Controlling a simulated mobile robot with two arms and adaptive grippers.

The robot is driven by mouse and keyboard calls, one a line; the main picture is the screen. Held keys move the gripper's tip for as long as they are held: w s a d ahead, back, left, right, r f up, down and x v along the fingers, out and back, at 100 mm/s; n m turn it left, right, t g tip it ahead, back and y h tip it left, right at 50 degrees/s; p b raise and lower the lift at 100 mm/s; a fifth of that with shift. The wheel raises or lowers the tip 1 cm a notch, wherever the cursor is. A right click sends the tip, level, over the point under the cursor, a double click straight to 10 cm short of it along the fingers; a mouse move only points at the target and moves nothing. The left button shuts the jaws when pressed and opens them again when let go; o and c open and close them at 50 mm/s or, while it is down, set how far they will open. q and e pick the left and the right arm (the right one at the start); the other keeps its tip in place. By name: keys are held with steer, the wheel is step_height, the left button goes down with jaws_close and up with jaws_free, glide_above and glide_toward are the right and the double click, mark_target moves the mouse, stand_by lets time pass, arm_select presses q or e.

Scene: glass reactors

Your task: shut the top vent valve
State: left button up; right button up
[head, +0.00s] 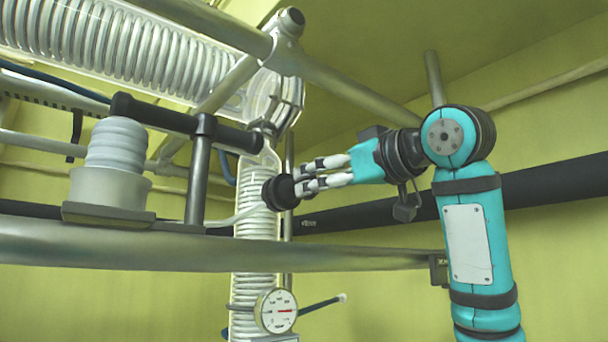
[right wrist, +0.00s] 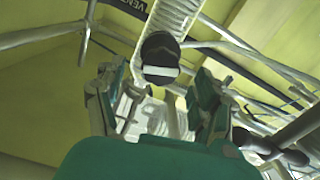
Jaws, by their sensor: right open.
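The vent valve shows as a round black knob (head: 279,193) on the side of the upright glass column. In the right wrist view the black knob (right wrist: 160,46) has a pale bar across its face and lies in line with the gap between my fingers. My right gripper (head: 299,181) is open, just right of the knob, with its pale fingers pointing at it. In the right wrist view the gripper (right wrist: 157,92) has its fingers spread, one on each side. I cannot tell whether a fingertip touches the knob. My left gripper is not in view.
The glass column (head: 258,222) carries a round gauge (head: 276,310) below. A thick metal rail (head: 340,256) crosses in front, under my right gripper. A black pipe (head: 555,183) runs behind my arm. A coiled glass condenser (head: 110,42) and metal bars are above.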

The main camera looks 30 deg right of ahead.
mark_target(305, 199)
steer(key=w, duration=0.1)
steer(key=w+p, duration=0.1)
steer(key=w, duration=0.2)
steer(key=shift+a+r+p, duration=0.3)
steer(key=shift+p, duration=0.1)
steer(key=shift+w+a, duration=0.1)
steer(key=shift+w, duration=0.1)
steer(key=shift+w+f, duration=0.2)
steer(key=shift+w, duration=0.3)
steer(key=shift+s+r, duration=0.1)
steer(key=shift+s, duration=0.05)
steer(key=c, duration=1.2)
steer(key=shift+m+b, duration=0.5)
steer(key=shift+m, duration=0.6)
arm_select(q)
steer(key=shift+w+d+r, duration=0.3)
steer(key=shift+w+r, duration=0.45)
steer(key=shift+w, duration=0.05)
arm_select(e)
steer(key=shift+m, duration=0.5)
